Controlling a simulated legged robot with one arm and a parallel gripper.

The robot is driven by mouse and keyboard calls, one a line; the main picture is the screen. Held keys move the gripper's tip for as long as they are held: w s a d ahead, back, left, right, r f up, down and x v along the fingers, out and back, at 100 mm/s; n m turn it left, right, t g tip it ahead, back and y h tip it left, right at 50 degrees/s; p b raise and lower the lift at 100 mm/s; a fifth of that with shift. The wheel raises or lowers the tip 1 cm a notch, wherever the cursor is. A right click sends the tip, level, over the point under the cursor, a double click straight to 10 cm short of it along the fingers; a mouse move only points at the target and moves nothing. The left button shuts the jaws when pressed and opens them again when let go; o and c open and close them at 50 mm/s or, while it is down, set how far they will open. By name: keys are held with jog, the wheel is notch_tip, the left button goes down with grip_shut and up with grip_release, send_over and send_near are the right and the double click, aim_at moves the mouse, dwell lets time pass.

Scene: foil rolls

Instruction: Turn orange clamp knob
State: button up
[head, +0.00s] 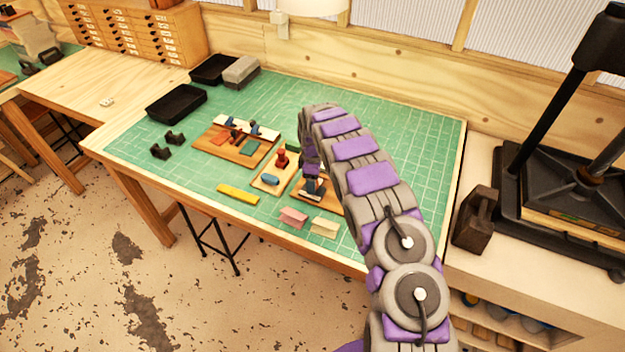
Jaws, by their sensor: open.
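A small red-orange knob-like piece (282,158) stands upright on a light wooden board (265,184) near the middle of the green mat. It looks like the orange clamp knob, but it is too small to be sure. My purple and grey arm arches over the bench from the lower right. My gripper (313,186) points down just right of that board, over a second wooden board (328,202). The gripper is open and apart from the red-orange piece. My arm hides part of the second board, and the fingertips are hard to separate from the dark blue parts there.
A larger board (240,154) with blue and red pieces lies to the left. A yellow bar (238,194), pink block (293,217) and cream block (324,227) lie in front. Black trays (176,103) stand behind left; a black press (560,170) is at right. The mat's far right is clear.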

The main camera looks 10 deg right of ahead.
notch_tip(320, 180, up, 17)
jog(key=shift+w+r, duration=0.15)
jog(key=shift+w, duration=0.1)
dwell(0.6)
jog(key=s+d+r+m+b, duration=0.1)
jog(key=s+r+m+b, duration=0.15)
jog(key=s, duration=0.55)
jog(key=s+d+r+m+h+b, duration=0.1)
jog(key=s+r+m, duration=0.2)
jog(key=s, duration=0.4)
jog(key=s+d+r+m+b, duration=0.1)
jog(key=s+r+m+b, duration=0.15)
jog(key=s, duration=0.55)
jog(key=s+a+f+m+b, duration=0.1)
jog(key=s+f+m, duration=0.2)
jog(key=s, duration=1.2)
jog(key=s+a+f+m+g+b, duration=0.1)
jog(key=s+a+f+m+b, duration=0.1)
jog(key=s, duration=1.3)
notch_tip(320, 180, down, 2)
jog(key=shift+s+f+m+y, duration=0.25)
jog(key=shift+m+y, duration=0.15)
jog(key=shift+m, duration=0.1)
